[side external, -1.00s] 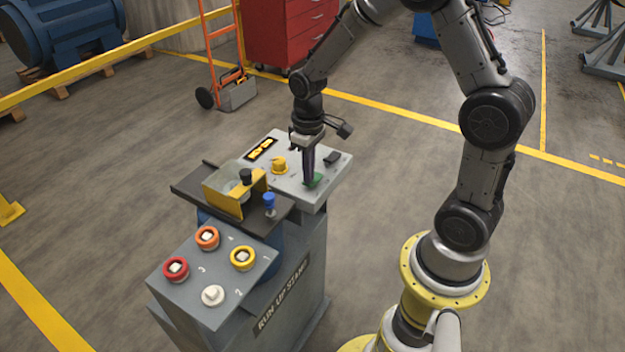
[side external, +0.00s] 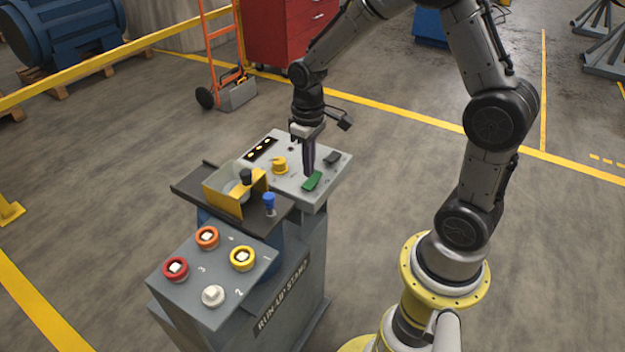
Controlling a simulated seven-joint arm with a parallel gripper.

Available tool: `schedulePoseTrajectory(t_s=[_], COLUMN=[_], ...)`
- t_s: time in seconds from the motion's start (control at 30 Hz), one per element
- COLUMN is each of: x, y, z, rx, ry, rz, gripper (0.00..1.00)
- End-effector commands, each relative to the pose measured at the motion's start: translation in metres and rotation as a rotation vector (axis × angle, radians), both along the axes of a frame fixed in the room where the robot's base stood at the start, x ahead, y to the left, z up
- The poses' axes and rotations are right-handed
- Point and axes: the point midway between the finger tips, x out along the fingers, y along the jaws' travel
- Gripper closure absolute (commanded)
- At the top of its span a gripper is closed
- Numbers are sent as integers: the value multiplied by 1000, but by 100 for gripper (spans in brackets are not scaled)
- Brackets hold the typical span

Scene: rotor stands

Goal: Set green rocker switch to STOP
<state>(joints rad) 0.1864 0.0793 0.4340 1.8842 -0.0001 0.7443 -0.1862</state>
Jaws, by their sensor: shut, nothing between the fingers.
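The green rocker switch (side external: 312,180) sits on the light grey panel (side external: 337,172) at the top of the run-up stand, near the panel's front right edge. Its face shows a tilt, but its lettering is too small to read. My gripper (side external: 309,172) points down with its fingers shut and empty. Its tips are right at or just behind the switch's far end; I cannot tell whether they touch it. Most of the switch shows in front of the fingers.
On the same panel are a yellow knob (side external: 280,165), a black rocker switch (side external: 332,158) and an indicator strip (side external: 260,149). Nearer stand a yellow guard (side external: 223,203), a blue-topped plunger (side external: 269,200) and a lower box with several round buttons.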

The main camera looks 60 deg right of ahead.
Motion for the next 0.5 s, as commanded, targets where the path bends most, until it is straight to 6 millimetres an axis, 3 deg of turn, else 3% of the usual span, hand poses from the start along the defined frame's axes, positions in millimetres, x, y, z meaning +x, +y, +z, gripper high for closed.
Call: schedulePoseTrajectory(t_s=[0.5], x=[1], y=[0], z=[38], rx=[0], ry=[-3], rz=[0], gripper=[100])
